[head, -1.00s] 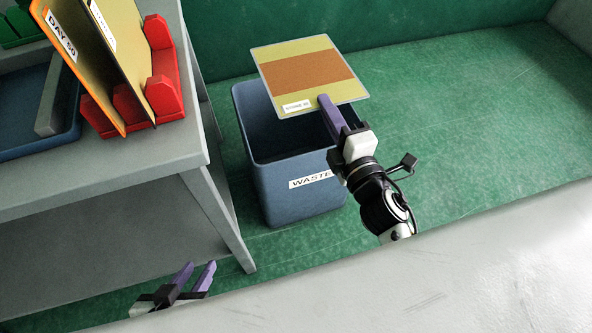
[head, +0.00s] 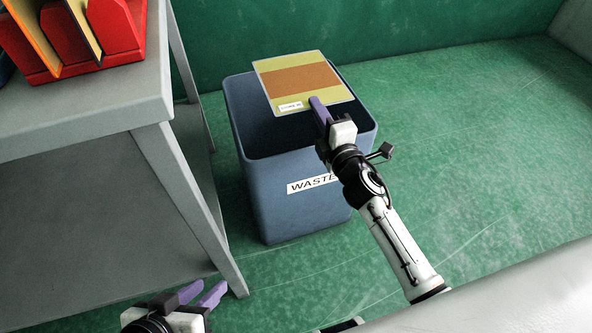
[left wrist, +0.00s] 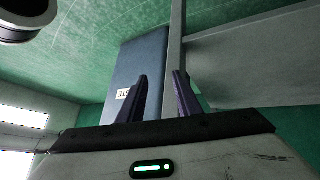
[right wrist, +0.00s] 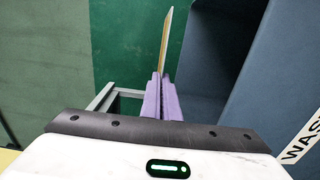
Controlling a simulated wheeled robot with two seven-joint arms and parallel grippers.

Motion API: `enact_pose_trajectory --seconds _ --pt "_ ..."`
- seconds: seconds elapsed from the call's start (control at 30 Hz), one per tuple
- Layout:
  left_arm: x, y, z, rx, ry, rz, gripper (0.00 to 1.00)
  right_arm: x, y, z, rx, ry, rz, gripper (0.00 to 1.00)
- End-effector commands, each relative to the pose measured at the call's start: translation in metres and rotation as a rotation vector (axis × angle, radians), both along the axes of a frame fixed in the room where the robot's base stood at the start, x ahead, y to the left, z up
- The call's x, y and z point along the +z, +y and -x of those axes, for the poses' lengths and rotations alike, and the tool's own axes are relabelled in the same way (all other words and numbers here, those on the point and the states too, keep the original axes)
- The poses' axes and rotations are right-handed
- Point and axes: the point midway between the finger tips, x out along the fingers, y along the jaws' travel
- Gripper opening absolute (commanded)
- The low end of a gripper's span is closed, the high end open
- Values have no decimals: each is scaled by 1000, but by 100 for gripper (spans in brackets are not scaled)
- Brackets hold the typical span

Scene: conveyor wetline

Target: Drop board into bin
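A flat board (head: 303,80) with yellow and orange bands and a small white label is held over the mouth of the blue waste bin (head: 292,218). My right gripper (head: 318,108) is shut on the board's near edge. In the right wrist view the board (right wrist: 166,42) shows edge-on between the purple fingers (right wrist: 161,97), beside the bin wall (right wrist: 215,65). My left gripper (head: 202,292) is open and empty, low by the table leg. The left wrist view shows its fingers (left wrist: 160,100) apart, with the bin (left wrist: 145,62) beyond. The bin's floor is hidden in shadow.
A grey table (head: 90,108) stands left of the bin, its leg close to my left gripper. A red rack (head: 108,30) with upright boards is on it. Green floor (head: 470,150) is clear to the right. A pale surface fills the lower right.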

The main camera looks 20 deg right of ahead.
Motion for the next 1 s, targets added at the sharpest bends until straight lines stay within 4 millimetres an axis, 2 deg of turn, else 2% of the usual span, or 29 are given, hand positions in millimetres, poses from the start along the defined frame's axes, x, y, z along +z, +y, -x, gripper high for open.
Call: enact_pose_trajectory --seconds 0.03,0.13,0.5,0.67,1.0 --pt "0 -3 -2 3 -18 22 31 -8 0 0 1 -3 -1 0" --pt "6 -8 -4 5 -39 49 31 -14 0 0 1 -3 -1 0" --pt "14 -11 -5 6 -53 72 31 -16 0 0 1 -3 -1 0" --pt "14 -11 -5 7 -54 72 31 -16 0 0 1 -2 -1 23" --pt "15 -10 -6 7 -53 70 31 -18 0 4 0 2 -1 23"
